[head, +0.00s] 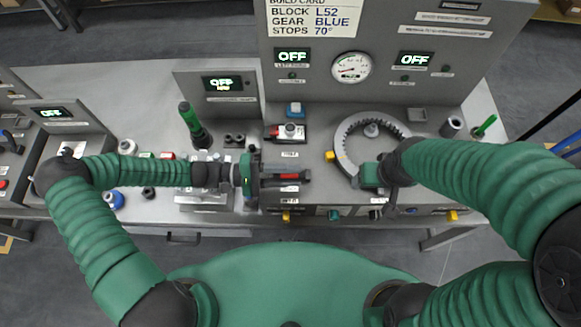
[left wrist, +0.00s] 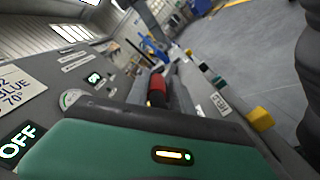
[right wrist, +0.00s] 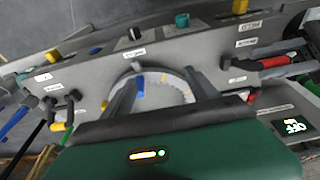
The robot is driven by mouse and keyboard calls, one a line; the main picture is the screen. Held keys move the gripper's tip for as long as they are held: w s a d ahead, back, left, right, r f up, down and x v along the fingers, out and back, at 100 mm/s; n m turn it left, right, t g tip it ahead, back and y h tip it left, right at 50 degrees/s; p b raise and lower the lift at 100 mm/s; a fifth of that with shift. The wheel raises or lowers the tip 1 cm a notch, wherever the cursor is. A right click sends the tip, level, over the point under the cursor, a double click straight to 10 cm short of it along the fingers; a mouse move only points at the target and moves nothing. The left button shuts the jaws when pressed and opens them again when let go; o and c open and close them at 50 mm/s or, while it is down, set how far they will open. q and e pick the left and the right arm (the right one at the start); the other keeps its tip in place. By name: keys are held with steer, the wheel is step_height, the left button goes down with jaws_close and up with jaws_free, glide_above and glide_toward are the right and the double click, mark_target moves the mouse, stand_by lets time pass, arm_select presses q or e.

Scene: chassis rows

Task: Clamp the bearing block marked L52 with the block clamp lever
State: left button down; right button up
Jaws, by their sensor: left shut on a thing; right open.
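My left gripper (head: 285,178) is shut on the red-and-black clamp lever (head: 290,176) at the front of the bench. The lever's red grip also shows in the left wrist view (left wrist: 157,92) and at the right of the right wrist view (right wrist: 272,62). A build card (head: 310,18) reads block L52, gear blue, stops 70°. I cannot read an L52 mark on any block; the area behind my left gripper is partly hidden. My right gripper (head: 370,175) is open over the near part of the ring gear, its fingers apart in the right wrist view (right wrist: 155,90).
The toothed ring gear (head: 345,145) lies on the bench at right. A green-handled tool (head: 188,117) stands at left. A red-and-black fixture (head: 287,132) sits behind the lever. A gauge (head: 351,67) and displays reading OFF are on the back panel. Several knobs line the front edge.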

arm_select(q)
steer(key=shift+s+a+f+m, duration=0.1)
steer(key=shift+s+f+m, duration=0.4)
steer(key=shift+m, duration=0.5)
arm_select(e)
steer(key=shift+f, duration=0.3)
arm_select(q)
steer(key=c, duration=1.4)
jaws_free()
steer(key=shift+o, duration=0.6)
steer(key=shift+w+a, duration=0.1)
steer(key=shift+w, duration=0.05)
arm_select(e)
steer(key=shift+w+a, duration=0.15)
steer(key=shift+w, duration=0.1)
steer(key=shift+s, duration=0.15)
steer(key=b+x, duration=0.2)
steer(key=s+b+x, duration=0.1)
steer(key=b, duration=0.1)
steer(key=shift+w+f, duration=0.15)
steer(key=shift+f, duration=0.35)
arm_select(q)
steer(key=a, duration=1.7)
